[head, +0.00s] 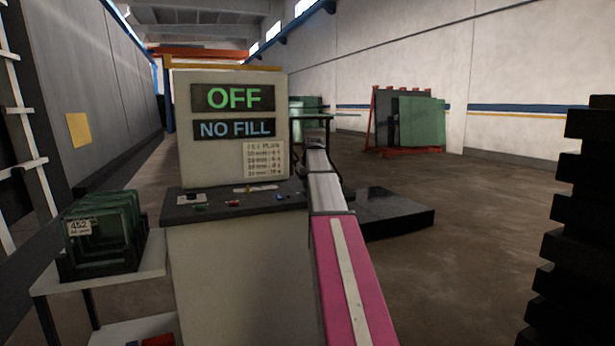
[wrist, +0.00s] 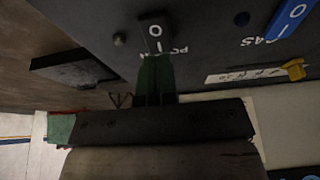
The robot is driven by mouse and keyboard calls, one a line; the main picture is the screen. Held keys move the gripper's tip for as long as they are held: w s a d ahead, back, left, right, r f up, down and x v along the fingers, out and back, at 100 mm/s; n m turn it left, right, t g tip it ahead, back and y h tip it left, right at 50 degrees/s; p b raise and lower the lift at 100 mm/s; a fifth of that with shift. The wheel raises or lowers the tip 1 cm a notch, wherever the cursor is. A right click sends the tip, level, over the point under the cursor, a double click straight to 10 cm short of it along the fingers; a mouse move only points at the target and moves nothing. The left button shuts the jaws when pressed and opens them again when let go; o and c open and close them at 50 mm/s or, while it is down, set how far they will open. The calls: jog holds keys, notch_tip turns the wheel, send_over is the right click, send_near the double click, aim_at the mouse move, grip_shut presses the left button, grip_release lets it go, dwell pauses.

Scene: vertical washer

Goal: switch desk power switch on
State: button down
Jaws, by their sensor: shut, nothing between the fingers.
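The desk power switch (wrist: 156,34) is a dark rocker marked O and I, beside partly covered POWER lettering in the wrist view. My gripper (wrist: 155,60) is shut and empty. Its green fingertips are at the lower edge of the switch in that view; I cannot tell whether they touch it. In the head view the grey control desk (head: 240,270) has a dark top (head: 225,208). My arm reaches over its right end and hides that switch. The upper display (head: 233,97) reads OFF, and the lower display (head: 235,129) reads NO FILL.
A blue GAS switch (wrist: 291,18) and a yellow knob (wrist: 294,69) sit right of the power switch in the wrist view. In the head view, a rack of green glass (head: 105,230) stands left of the desk, and a dark stack (head: 580,240) at right.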

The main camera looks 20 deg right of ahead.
jog(key=shift+w+f, duration=0.1)
jog(key=shift+f, duration=0.35)
